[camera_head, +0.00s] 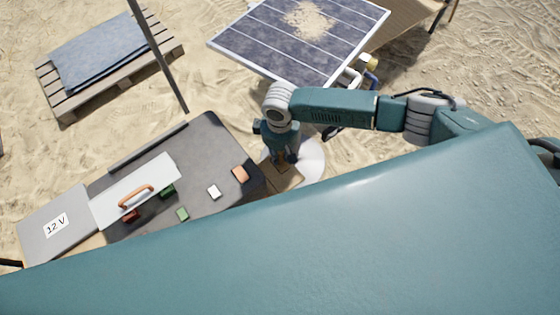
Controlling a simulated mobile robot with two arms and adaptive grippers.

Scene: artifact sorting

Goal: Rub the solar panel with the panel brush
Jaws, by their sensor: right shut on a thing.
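The solar panel (262,35) lies at the top middle, dark blue with pale grid lines and a light frame. A patch of tan sand (308,20) covers part of its upper surface. My right gripper (283,163) points down just below the panel's near corner, at the right end of the dark table. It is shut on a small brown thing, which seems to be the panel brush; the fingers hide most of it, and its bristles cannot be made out. My left gripper is not in view.
A round pale disc (312,160) lies beside the gripper. A pallet with grey cloth (105,50) stands upper left.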

